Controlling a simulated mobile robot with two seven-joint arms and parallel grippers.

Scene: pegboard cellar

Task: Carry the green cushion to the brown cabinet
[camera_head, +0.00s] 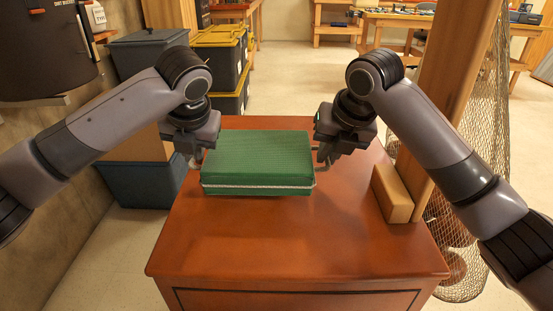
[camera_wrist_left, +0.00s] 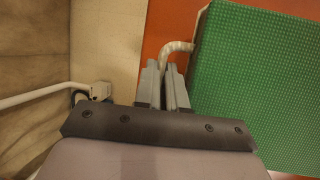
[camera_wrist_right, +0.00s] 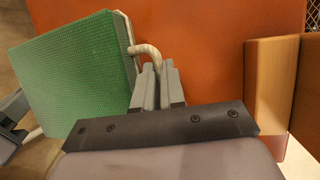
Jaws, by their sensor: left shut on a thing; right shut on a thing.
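The green cushion (camera_head: 257,158) is a flat box-like pad with pale piping, over the far half of the brown cabinet (camera_head: 290,245). I cannot tell whether it rests on the top or hangs just above it. My left gripper (camera_head: 194,160) is at its left side, shut on a pale looped handle (camera_wrist_left: 178,47) in the left wrist view. My right gripper (camera_head: 323,160) is at its right side, shut on the matching handle (camera_wrist_right: 148,50) in the right wrist view. The cushion's green surface also shows in the left wrist view (camera_wrist_left: 262,80) and the right wrist view (camera_wrist_right: 75,75).
A wooden block (camera_head: 392,192) lies on the cabinet's right edge beside a wooden post (camera_head: 455,80) and a net (camera_head: 465,240). Dark bins with yellow lids (camera_head: 218,36) stand behind at the left. The cabinet top's front half is bare.

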